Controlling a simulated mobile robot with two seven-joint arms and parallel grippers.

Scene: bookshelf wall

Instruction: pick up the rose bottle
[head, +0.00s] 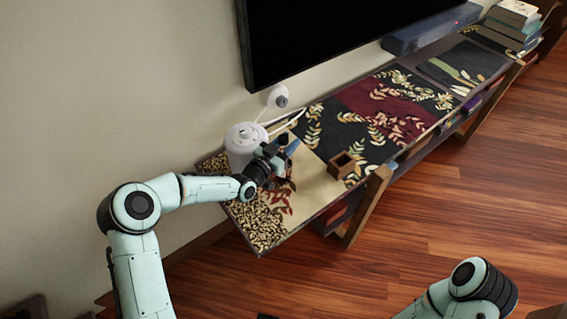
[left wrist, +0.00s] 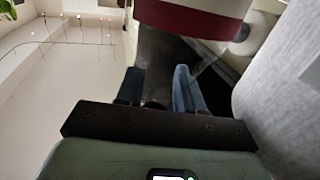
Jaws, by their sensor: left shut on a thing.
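My left gripper (head: 285,152) is over the near end of the low shelf, just right of the white round container. It is shut on a dark thing, which I take to be the rose bottle (left wrist: 156,70). In the left wrist view the dark body sits between the two bluish fingers of the left gripper (left wrist: 160,92). In the head view the fingers hide most of it. I cannot tell whether its base touches the shelf. My right gripper is out of view; only part of that arm shows at bottom right.
The white container (head: 240,143) stands close by the left gripper. A small brown open box (head: 341,165) is to the right on the long patterned shelf top (head: 350,125). A black screen (head: 330,35) hangs above. A white device (head: 278,97) is by the wall. Books (head: 514,20) lie at the far end.

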